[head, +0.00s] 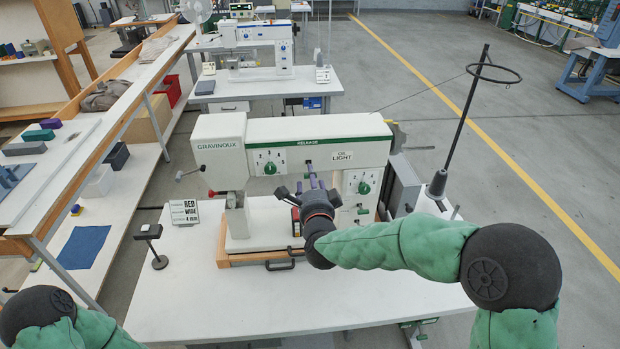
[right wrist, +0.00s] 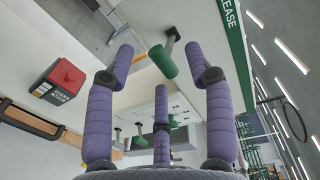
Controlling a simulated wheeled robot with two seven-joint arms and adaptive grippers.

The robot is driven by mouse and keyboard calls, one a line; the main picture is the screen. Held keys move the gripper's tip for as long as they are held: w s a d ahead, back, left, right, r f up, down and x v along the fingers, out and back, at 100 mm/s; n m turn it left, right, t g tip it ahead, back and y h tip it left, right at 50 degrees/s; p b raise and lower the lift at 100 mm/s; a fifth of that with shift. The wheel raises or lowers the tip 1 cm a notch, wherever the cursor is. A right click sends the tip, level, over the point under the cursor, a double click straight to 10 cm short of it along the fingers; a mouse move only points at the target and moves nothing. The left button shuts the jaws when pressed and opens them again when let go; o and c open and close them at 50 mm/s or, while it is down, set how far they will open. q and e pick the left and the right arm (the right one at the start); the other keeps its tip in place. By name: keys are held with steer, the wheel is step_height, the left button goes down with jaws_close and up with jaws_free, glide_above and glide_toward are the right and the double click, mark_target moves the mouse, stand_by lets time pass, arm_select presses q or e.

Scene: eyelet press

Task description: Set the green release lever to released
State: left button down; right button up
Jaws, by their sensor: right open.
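The green release lever (right wrist: 163,60) shows in the right wrist view as a green handle on a dark stem, on the white face of the machine (head: 225,145). In the head view it is mostly hidden behind my fingers, below the RELEASE label. My right gripper (head: 311,173) is at the machine's front face under that label. In the right wrist view its purple fingers (right wrist: 159,52) are spread, with the lever's handle between the two upper fingertips. I see no clear contact. My left gripper is out of view; only part of that arm shows at the lower left.
A sign card (head: 184,212) and a small black stand (head: 158,254) are left of the machine. A red-topped dark box (right wrist: 62,78) is near my right gripper. Green dials (head: 269,168) are on the machine. A tall thread stand (head: 462,125) rises at right. The table front (head: 290,310) is clear.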

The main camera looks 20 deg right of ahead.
steer(key=shift+x, duration=1.3)
steer(key=shift+c, duration=0.3)
